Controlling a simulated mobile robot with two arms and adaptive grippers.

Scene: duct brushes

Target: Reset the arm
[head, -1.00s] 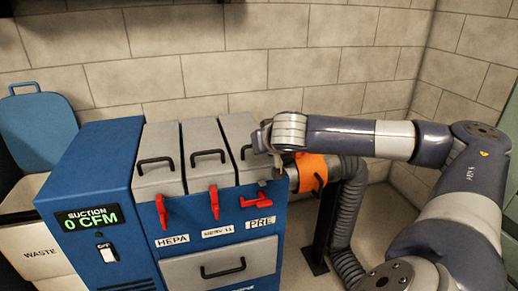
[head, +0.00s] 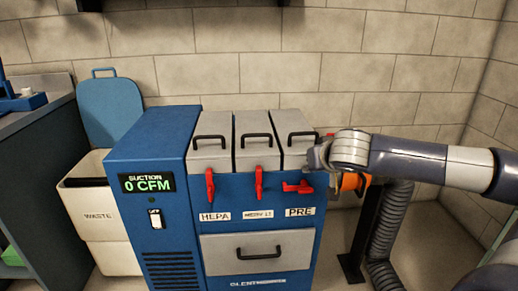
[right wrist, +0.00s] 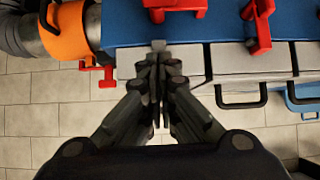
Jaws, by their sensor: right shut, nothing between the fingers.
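My right arm comes in from the right in the head view. Its gripper (head: 316,160) is beside the right edge of the blue filter machine (head: 158,150), close to the grey PRE lid (head: 297,135). In the right wrist view the gripper's fingers (right wrist: 157,52) are together with nothing between them, near the machine's front edge. I cannot tell whether the tips touch it. My left gripper is not in view.
Red latches hang down at HEPA (head: 210,186) and the middle slot (head: 259,182); the PRE latch (head: 298,187) lies sideways. An orange collar (right wrist: 66,30) and dark hose (head: 387,225) are at the right. A waste bin (head: 105,225) stands at the left.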

